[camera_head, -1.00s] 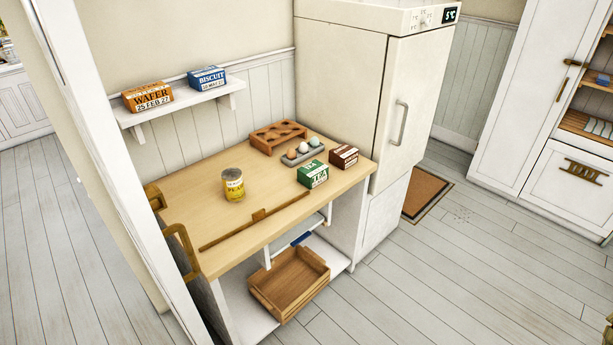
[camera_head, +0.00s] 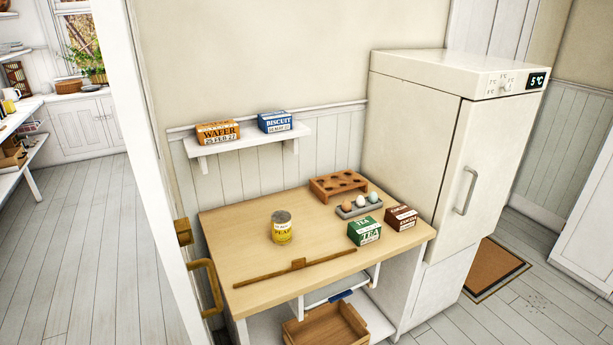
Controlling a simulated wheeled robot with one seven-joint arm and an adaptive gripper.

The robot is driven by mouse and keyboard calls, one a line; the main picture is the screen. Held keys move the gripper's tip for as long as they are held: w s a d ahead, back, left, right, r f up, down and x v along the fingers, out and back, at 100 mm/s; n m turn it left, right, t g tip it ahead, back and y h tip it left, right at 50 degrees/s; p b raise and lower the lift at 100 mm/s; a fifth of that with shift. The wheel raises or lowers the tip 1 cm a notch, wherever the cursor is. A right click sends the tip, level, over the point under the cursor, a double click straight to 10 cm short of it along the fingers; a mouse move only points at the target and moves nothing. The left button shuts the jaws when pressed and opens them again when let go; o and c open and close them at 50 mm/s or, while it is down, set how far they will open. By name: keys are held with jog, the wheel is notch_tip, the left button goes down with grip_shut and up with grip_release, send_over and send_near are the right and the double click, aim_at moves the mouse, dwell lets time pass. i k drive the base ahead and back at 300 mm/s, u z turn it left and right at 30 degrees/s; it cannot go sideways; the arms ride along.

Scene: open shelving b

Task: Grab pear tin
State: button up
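The pear tin (camera_head: 282,228) is a small yellow can with a grey upper band. It stands upright on the wooden counter top (camera_head: 245,260), left of the middle. Free wood surrounds it on the near, left and back sides. My gripper does not show in the head view, so its place relative to the tin and its opening cannot be seen.
A wooden strip (camera_head: 298,266) lies along the counter front. A green tea box (camera_head: 364,231), brown cocoa box (camera_head: 401,217), egg tray (camera_head: 358,208) and wooden rack (camera_head: 338,184) stand to the right. A fridge (camera_head: 440,140) and wall shelf (camera_head: 250,138) flank the counter.

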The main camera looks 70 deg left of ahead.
aim_at(281, 220)
jog(key=u, duration=0.05)
jog(key=i, duration=2.95)
jog(key=u, duration=4.5)
jog(key=i, duration=1)
jog(key=z, duration=0.05)
